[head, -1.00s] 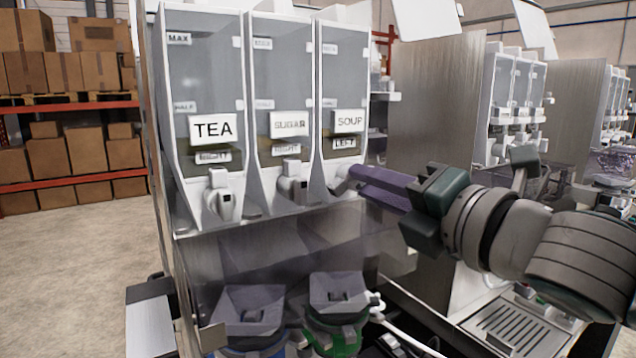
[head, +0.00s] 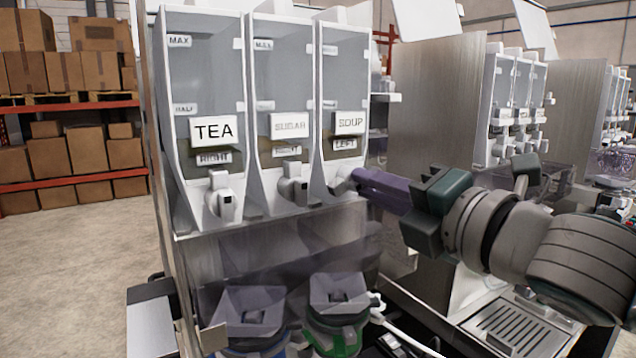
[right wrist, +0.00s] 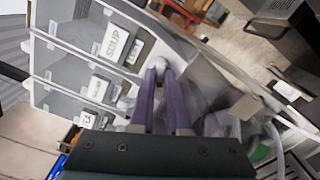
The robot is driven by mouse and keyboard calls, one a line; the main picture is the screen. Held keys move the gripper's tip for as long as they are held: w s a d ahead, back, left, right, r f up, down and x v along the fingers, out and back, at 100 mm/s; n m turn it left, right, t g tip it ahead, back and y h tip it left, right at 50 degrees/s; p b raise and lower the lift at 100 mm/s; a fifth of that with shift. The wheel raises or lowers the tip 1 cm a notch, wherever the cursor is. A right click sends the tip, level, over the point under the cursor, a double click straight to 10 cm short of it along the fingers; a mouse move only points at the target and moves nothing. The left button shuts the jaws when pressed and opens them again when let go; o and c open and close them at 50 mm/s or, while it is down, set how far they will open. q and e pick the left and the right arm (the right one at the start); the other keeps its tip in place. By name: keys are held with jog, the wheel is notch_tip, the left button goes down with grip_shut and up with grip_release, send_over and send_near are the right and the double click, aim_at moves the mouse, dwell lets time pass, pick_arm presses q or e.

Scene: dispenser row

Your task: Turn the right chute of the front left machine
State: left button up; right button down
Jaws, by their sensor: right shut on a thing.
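The nearest dispenser at the left has three clear-fronted bins, labelled TEA (head: 213,128), SUGAR (head: 289,125) and SOUP (head: 349,122). Each has a white chute below: the tea chute (head: 222,196), the sugar chute (head: 293,184) and, at the right, the soup chute (head: 338,187). My right gripper (head: 360,178) reaches in from the right, its purple fingers shut on the soup chute. The right wrist view shows these fingers (right wrist: 163,78) around the end of the white chute, partly hiding it. My left gripper is not in view.
More dispensers (head: 515,95) stand behind at the right. A metal drip tray (head: 508,325) lies at the lower right. Shelves with boxes (head: 75,155) stand at the far left.

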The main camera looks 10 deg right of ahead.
jog(key=shift+m+p, duration=2.2)
jog(key=shift+m, duration=9)
jog(key=c, duration=0.9)
grip_release()
jog(key=shift+s, duration=0.1)
jog(key=b+v, duration=0.1)
jog(key=v, duration=0.8)
jog(key=shift+s+d+b, duration=0.15)
jog(key=shift+s+b, duration=0.15)
jog(key=shift+b, duration=0.05)
